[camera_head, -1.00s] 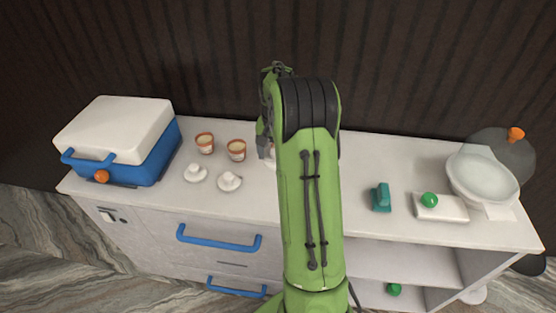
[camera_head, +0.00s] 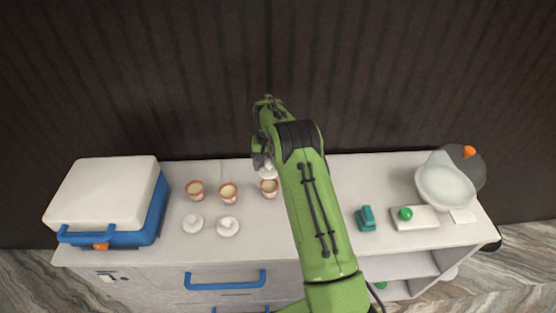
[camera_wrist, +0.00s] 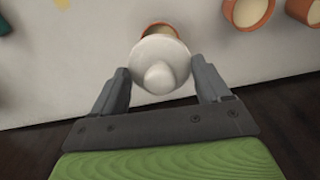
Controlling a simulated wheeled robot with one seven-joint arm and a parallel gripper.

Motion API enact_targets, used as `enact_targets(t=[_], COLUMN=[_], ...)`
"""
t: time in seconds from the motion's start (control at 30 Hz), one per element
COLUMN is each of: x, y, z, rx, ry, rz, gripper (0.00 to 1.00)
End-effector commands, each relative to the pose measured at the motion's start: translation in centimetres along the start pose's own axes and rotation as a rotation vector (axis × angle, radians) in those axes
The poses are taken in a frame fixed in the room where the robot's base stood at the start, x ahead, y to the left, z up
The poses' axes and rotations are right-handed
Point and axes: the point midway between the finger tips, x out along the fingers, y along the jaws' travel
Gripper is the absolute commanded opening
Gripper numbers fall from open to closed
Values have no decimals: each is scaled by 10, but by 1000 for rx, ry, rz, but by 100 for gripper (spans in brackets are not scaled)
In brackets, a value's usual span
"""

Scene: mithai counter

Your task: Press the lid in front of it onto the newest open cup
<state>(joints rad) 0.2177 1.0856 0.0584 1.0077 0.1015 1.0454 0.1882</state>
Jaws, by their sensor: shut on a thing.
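My gripper (camera_wrist: 162,78) is shut on a white knobbed lid (camera_wrist: 158,62), held between the two fingers. In the head view the lid (camera_head: 267,172) shows just above the rightmost cup (camera_head: 269,190). In the wrist view the lid hides most of this orange cup (camera_wrist: 160,26); only its far rim and some pale filling show. Whether lid and cup touch is not clear. Two more open orange cups, the left one (camera_head: 195,190) and the middle one (camera_head: 228,192), stand in the same row. Two white lids, left (camera_head: 193,223) and right (camera_head: 228,226), lie in front of them.
A blue and white box (camera_head: 108,205) stands at the left of the white counter (camera_head: 170,258). A teal object (camera_head: 365,217), a white block with a green ball (camera_head: 405,214) and a pale bowl (camera_head: 445,188) are at the right. A dark wall rises behind.

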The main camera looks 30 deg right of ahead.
Motion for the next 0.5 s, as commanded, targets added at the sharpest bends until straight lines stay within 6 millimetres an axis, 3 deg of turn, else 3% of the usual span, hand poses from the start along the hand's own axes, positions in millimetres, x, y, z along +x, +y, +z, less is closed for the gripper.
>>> enact_targets(t=[0.5], x=[59], y=[1], z=[0], rx=[2], ry=[-1], rz=[0], gripper=[48])
